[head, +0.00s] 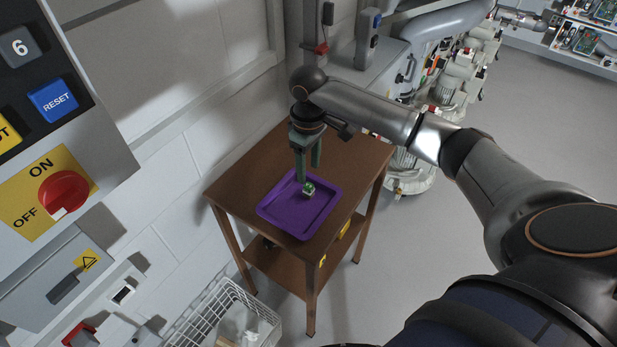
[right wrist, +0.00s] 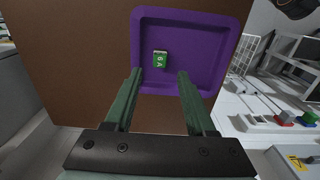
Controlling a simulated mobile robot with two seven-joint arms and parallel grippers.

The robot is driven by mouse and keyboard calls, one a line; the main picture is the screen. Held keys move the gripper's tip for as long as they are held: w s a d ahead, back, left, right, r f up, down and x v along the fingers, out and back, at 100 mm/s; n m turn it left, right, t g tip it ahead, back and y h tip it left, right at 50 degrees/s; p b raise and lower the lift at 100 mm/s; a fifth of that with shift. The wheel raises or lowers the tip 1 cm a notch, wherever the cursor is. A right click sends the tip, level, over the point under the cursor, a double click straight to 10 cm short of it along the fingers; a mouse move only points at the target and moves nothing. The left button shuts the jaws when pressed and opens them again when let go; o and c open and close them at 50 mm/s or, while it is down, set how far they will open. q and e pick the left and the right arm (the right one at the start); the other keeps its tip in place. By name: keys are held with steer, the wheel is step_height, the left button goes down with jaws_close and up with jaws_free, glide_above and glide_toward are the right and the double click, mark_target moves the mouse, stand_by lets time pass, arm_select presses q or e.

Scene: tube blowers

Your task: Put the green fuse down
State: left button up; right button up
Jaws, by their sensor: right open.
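The green fuse (head: 309,189) is a small green block with pale ends. It lies in the purple tray (head: 277,217) on the brown table. In the right wrist view the fuse (right wrist: 159,60) rests on the tray floor, clear of the fingers, with the tray rim (right wrist: 137,45) around it. My right gripper (head: 307,175) is over the tray, pointing down, right by the fuse. In the right wrist view the right gripper (right wrist: 158,75) has its two green fingers spread apart with nothing between them. My left gripper is not in view.
The brown table (head: 237,191) has a lower shelf and stands by the white wall. A control panel with a red ON/OFF knob (head: 63,194) is at the left. A white wire basket (head: 222,318) stands on the floor. Grey machinery (head: 462,80) is behind; open floor lies right.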

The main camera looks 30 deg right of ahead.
mark_target(309, 185)
step_height(309, 185, up, 6)
steer(key=shift+f, duration=0.25)
stand_by(0.5)
